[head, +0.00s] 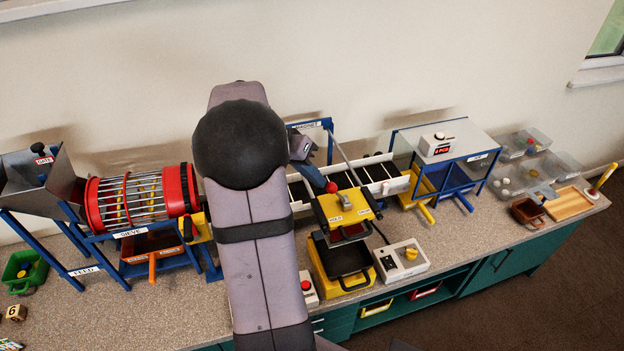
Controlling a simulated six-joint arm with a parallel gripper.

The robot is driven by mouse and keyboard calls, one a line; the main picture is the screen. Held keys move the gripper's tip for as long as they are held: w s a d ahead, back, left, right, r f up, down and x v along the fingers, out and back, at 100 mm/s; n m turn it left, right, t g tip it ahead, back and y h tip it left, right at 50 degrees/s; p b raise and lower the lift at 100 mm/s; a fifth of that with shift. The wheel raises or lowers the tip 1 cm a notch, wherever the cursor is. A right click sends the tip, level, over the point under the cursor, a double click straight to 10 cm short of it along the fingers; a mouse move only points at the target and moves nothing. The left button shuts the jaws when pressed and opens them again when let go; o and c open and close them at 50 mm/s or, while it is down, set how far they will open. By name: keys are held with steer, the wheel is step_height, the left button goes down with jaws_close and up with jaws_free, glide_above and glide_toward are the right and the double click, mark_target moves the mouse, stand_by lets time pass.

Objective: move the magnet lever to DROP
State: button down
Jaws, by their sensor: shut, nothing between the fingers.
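The magnet unit is a yellow box (347,207) with small white labels, one of which seems to read HOLD; the other is too small to read. The magnet lever shows as a red knob (331,187) at the top left of this box. My gripper (321,183) reaches down from behind my arm, its fingers shut and empty. Its tip is right beside the red knob on the left; I cannot tell whether they touch. The lever's shaft is largely hidden, so its exact setting is hard to read. A dark tray (349,262) sits below the box.
A white-railed conveyor (392,186) runs behind the magnet box. The red sieve drum (180,190) is at left, with the feed hopper (40,170) beyond. My arm covers the middle.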

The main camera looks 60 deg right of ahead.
steer(key=s+d+r+t+y+p, duration=0.1)
steer(key=s+d+r, duration=0.1)
steer(key=s+d, duration=0.4)
steer(key=shift+s+d+r, duration=0.3)
steer(key=shift+r, duration=0.1)
stand_by(0.3)
steer(key=shift+r+p, duration=0.1)
steer(key=shift+p, duration=0.25)
steer(key=shift+r+p, duration=0.45)
steer(key=shift+r, duration=0.2)
